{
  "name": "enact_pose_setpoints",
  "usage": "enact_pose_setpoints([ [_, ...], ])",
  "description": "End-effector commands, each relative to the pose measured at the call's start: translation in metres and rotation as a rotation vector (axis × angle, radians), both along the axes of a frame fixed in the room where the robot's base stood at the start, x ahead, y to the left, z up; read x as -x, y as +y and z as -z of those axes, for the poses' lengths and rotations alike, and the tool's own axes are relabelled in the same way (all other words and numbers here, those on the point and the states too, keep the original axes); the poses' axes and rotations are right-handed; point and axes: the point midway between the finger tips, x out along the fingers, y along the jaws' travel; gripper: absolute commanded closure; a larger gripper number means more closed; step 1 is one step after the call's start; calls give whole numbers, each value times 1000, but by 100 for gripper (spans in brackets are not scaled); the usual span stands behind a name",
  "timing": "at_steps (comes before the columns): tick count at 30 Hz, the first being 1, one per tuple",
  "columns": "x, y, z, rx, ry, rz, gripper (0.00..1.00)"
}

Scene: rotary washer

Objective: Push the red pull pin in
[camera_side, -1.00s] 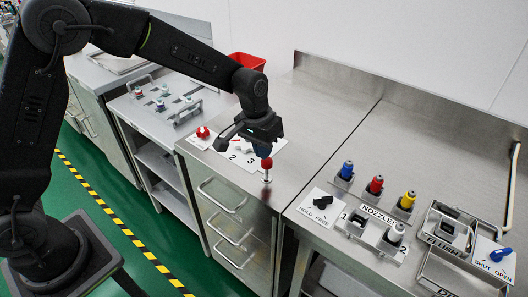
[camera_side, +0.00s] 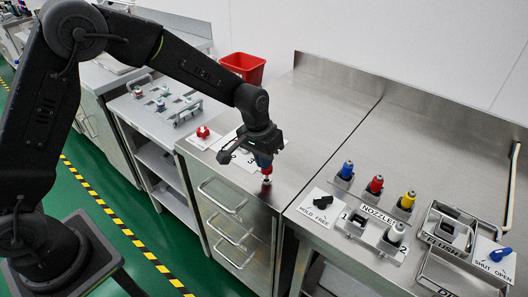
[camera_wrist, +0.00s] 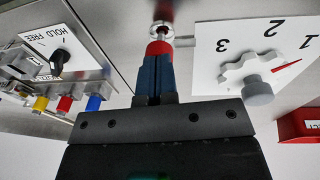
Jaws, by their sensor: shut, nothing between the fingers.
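The red pull pin (camera_side: 267,170) stands upright in a metal collar near the front edge of the steel counter (camera_side: 315,125). In the wrist view its red head (camera_wrist: 160,47) shows just past my fingertips, with the shiny collar (camera_wrist: 161,30) beyond it. My gripper (camera_side: 264,160) is directly above the pin, pointing down. Its blue fingers, also in the wrist view (camera_wrist: 157,62), are shut together with nothing between them. The fingertips appear to touch the top of the red head; the exact contact is partly hidden.
A numbered dial plate (camera_wrist: 262,62) with a grey knob is close beside the pin. A red knob (camera_side: 203,132) sits left of it. The HOLD FREE switch (camera_side: 322,202) and the nozzle holders stand on the right counter. A red bin (camera_side: 243,68) is at the back.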

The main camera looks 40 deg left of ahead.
Motion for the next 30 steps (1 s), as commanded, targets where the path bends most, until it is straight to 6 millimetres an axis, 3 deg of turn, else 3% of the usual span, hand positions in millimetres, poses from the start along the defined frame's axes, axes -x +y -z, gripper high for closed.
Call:
enact_pose_setpoints([
  [3,1,1,3,-2,5,1,100],
  [7,2,2,-8,-2,2,1,100],
  [21,11,11,-108,1,-5,0,100],
  [30,15,15,-139,0,-4,0,100],
])
